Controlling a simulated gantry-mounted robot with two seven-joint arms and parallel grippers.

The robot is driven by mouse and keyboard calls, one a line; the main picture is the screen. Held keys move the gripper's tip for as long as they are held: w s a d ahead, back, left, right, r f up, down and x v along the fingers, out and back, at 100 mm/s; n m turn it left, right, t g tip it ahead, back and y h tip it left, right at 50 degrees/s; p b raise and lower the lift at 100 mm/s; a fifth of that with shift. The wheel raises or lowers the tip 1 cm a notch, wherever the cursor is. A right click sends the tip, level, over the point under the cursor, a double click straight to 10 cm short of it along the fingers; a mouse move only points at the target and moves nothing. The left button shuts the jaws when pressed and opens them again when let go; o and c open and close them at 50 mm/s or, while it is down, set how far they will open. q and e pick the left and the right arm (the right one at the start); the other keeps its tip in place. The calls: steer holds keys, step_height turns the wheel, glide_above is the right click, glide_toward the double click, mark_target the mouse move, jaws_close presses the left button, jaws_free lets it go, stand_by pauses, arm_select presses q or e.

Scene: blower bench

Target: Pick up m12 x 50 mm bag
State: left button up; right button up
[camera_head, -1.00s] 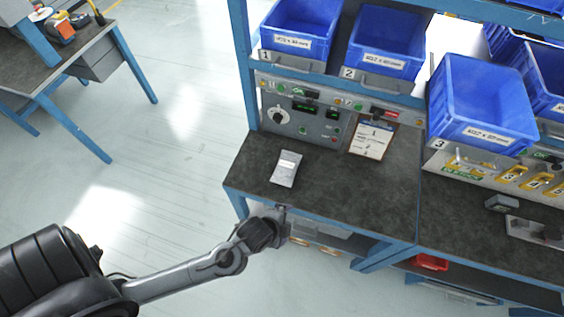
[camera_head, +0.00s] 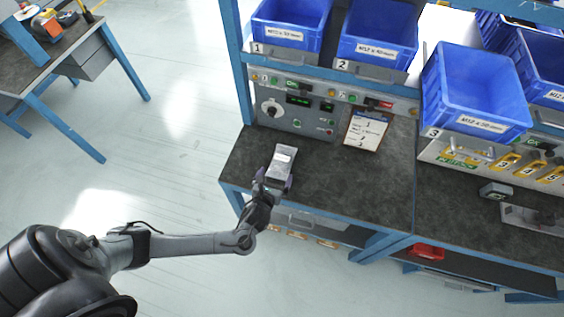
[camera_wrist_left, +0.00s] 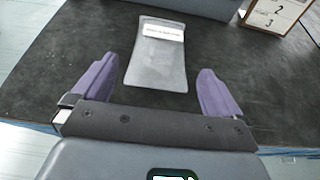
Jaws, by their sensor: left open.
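The bag (camera_head: 281,160) is a small grey, translucent flat pouch with a white label strip. It lies on the dark bench top (camera_head: 330,185) near the left front corner. It also shows in the left wrist view (camera_wrist_left: 156,62), lying ahead of and between the two fingers; its label print is too small to read. My left gripper (camera_head: 272,182) is open at the near end of the bag. In the left wrist view its purple fingers (camera_wrist_left: 160,85) stand apart on either side of the bag's lower end, with no contact visible. My right gripper is not in view.
Blue bins (camera_head: 290,24) stand on the shelf above the bench. A control panel (camera_head: 295,108) and a clipboard (camera_head: 365,131) stand at the back of the bench top. A blue frame post rises at the bench's left. The bench top right of the bag is clear.

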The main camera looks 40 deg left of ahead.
mark_target(281, 165)
arm_select(q)
steer(key=x, duration=0.2)
steer(key=shift+w+f, duration=0.15)
steer(key=shift+w, duration=0.15)
steer(key=b+x, duration=0.2)
steer(key=x, duration=0.2)
steer(key=shift+s+f, duration=0.1)
steer(key=shift+f, duration=0.15)
steer(key=shift+w+a+f, duration=0.2)
steer(key=shift+w+a, duration=0.05)
steer(key=shift+w, duration=0.3)
steer(key=c, duration=1)
steer(key=shift+c, duration=1)
steer(key=shift+r, duration=0.1)
